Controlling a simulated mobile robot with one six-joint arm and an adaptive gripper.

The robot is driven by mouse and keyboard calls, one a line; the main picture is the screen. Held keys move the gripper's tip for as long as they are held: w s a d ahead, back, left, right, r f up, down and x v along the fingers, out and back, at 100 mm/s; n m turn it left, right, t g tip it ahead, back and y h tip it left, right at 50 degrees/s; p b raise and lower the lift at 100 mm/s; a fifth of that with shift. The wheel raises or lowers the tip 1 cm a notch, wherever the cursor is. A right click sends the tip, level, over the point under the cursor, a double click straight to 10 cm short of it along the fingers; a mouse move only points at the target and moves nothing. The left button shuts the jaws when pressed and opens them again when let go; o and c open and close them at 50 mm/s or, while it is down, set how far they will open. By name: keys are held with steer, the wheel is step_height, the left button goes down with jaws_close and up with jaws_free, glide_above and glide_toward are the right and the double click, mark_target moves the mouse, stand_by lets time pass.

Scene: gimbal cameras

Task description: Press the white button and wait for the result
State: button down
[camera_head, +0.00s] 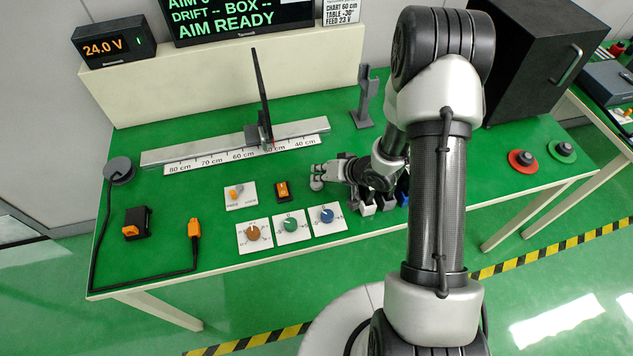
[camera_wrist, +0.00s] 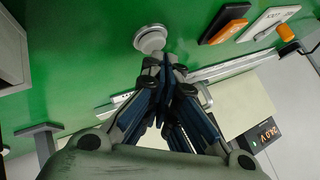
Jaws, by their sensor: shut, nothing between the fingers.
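The white button is a small round pale knob on the green tabletop. In the wrist view the white button (camera_wrist: 150,38) lies just beyond my fingertips; in the head view the button (camera_head: 316,184) is partly covered by my gripper (camera_head: 322,172). My gripper (camera_wrist: 165,64) is shut and empty, its tips close beside the button. I cannot tell whether they touch it. The dark screen (camera_head: 240,18) at the back reads "DRIFT -- BOX --" and "AIM READY"; its top line is cut off.
Left of my gripper are an orange rocker switch (camera_head: 283,191), a toggle plate (camera_head: 241,195) and three dial plates (camera_head: 291,226). A ruler rail (camera_head: 195,155) lies behind. A display (camera_head: 104,48) reads 24.0 V.

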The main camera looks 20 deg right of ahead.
steer(key=shift+f, duration=0.45)
stand_by(0.4)
steer(key=shift+r, duration=0.15)
steer(key=shift+r+p, duration=0.75)
steer(key=shift+p, duration=0.05)
step_height(320, 180, up, 5)
steer(key=p, duration=0.5)
stand_by(0.7)
